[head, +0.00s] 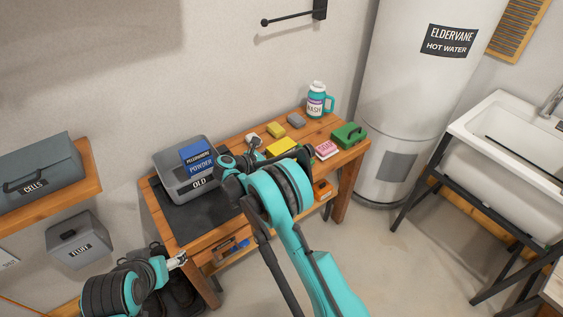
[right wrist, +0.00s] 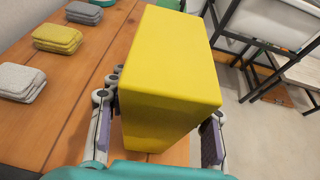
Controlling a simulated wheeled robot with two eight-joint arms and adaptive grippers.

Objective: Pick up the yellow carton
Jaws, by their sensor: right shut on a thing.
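The yellow carton (head: 283,146) is over the wooden workbench, partly behind my right arm in the head view. In the right wrist view the carton (right wrist: 170,62) fills the middle, a plain yellow block. My right gripper (right wrist: 160,125) is shut on it, with one finger on each side. I cannot tell whether its underside touches the bench. In the head view the right fingers are mostly hidden by my own arm. My left gripper (head: 178,260) is low at the front left of the bench, away from the carton; its jaw opening is too small to read.
On the workbench (head: 344,158) stand a grey OLD bin (head: 176,186) with a blue powder box (head: 197,156), folded cloth-like stacks (right wrist: 58,38), a teal jug (head: 316,103), a pink box (head: 326,149) and a green box (head: 349,135). A water heater (head: 412,100) stands right.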

